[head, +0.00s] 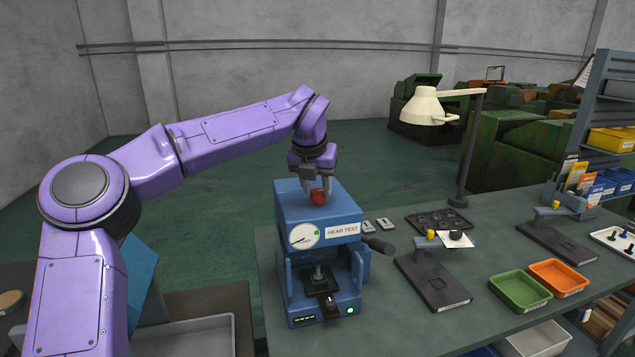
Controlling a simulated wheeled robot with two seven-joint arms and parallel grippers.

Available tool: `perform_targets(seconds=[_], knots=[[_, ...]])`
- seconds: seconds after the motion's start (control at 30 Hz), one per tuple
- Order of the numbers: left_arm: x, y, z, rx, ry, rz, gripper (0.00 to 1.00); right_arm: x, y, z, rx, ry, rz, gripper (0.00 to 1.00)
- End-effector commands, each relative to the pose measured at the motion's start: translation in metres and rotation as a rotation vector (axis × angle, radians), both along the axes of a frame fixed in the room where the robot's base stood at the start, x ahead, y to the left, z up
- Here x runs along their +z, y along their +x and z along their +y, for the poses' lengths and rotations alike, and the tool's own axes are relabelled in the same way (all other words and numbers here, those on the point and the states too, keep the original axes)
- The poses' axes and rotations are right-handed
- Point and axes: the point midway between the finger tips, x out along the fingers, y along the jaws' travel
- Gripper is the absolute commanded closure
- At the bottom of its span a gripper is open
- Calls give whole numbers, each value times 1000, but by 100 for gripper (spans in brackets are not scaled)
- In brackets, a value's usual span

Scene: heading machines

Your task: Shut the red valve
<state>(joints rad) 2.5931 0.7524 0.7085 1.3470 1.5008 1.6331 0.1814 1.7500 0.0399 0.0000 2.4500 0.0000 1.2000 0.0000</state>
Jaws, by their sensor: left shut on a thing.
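The red valve (318,197) is a small round red knob on top of the blue head test machine (290,208). My left gripper (317,191) points down from above with its fingers on either side of the knob, shut on it. The fingers cover part of the knob, and its turn position cannot be told. A round white gauge (304,237) with a needle is on the machine's front, beside the "HEAD TEST" label. My right gripper is not in view.
A dark handle (379,245) sticks out at the machine's right. A cream lamp (425,107), a green tray (520,291), an orange tray (558,278) and dark fixtures stand on the bench to the right.

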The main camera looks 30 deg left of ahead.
Motion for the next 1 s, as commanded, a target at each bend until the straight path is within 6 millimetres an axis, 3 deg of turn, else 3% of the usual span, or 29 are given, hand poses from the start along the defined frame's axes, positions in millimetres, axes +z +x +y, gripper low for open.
perform_targets(seconds=[0.03,0.43,1.0], knots=[[-15,-3,0,-30,-6,37,90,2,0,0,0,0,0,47],[-15,-2,1,-236,1,34,89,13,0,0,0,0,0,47],[-11,-1,2,-279,9,21,89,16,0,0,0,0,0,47]])
